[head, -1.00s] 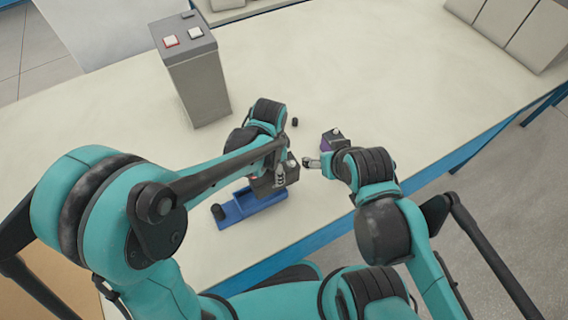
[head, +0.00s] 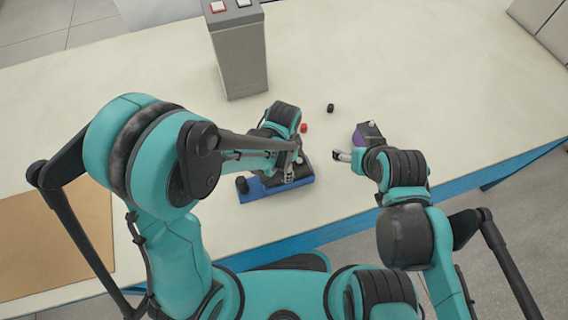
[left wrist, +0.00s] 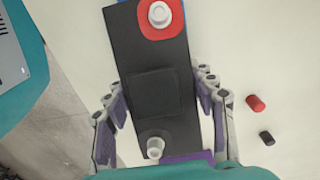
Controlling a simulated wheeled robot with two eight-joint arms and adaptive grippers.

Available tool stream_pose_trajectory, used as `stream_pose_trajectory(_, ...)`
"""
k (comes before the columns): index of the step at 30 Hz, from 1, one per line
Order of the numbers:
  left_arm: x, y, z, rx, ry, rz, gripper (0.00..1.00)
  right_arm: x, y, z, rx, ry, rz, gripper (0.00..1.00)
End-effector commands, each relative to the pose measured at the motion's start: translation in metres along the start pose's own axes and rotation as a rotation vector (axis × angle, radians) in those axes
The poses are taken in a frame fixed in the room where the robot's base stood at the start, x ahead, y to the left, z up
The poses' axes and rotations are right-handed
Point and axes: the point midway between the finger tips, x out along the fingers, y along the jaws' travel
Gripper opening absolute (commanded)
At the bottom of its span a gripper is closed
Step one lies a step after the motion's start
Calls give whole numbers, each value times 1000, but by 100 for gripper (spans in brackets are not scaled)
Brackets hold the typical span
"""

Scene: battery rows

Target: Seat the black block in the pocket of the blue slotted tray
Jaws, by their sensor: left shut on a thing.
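The black block (left wrist: 150,85) has two pale terminals, one ringed in red, and fills the middle of the left wrist view. My left gripper (left wrist: 162,100) is shut on it, with a finger along each long side. In the head view, my left gripper (head: 292,172) holds the block (head: 302,172) at the right part of the blue slotted tray (head: 258,192). The arm and block hide the pocket, so I cannot tell whether the block is inside it or just above.
A black cylinder (head: 241,184) stands at the tray's left end. A grey box with buttons (head: 240,60) stands farther back.

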Motion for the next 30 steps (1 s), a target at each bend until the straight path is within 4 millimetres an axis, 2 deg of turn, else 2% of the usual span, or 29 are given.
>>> stream_pose_trajectory(1,1,0,0,0,1,0,0,0,0,0,0,0,0,76)
stream_pose_trajectory(2,2,0,0,0,1,0,63,0,0,0,0,0,0,76)
stream_pose_trajectory(3,2,0,0,0,1,0,74,0,0,0,0,0,0,76)
stream_pose_trajectory(12,0,0,0,0,1,-1,76,0,0,0,0,0,0,76)
stream_pose_trajectory(16,-8,0,0,0,1,-1,76,-3,0,-2,0,0,0,76)
stream_pose_trajectory(30,-102,0,0,0,1,-1,76,-28,0,-20,0,0,0,76)
